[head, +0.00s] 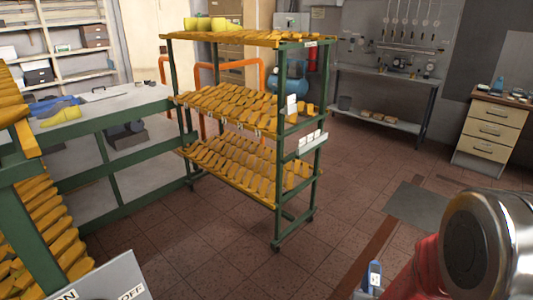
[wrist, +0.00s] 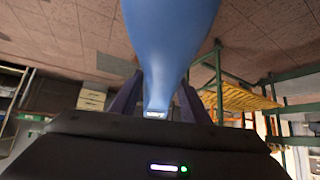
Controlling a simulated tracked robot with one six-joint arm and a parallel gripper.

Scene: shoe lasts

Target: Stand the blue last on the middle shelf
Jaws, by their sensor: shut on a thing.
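A blue last (wrist: 168,40) fills the upper middle of the wrist view. Its narrow end, with a small pale label, sits between the two dark fingers of my gripper (wrist: 158,95), which is shut on it. The last is clear of any shelf there. In the head view the fingers and the held last are not visible; only part of my arm shows at the lower right. The green-framed rack stands in the middle, with its middle shelf (head: 225,120) between the top shelf (head: 235,38) and the bottom shelf (head: 238,178). Rows of yellow-orange pieces cover the middle and bottom shelves.
Yellow lasts (head: 205,23) stand on the top shelf's left end. A bench (head: 110,110) at the left carries a blue object (head: 52,105) and a yellow one. Another loaded rack (head: 28,190) is at the left edge. The tiled floor (head: 345,190) right of the rack is mostly clear.

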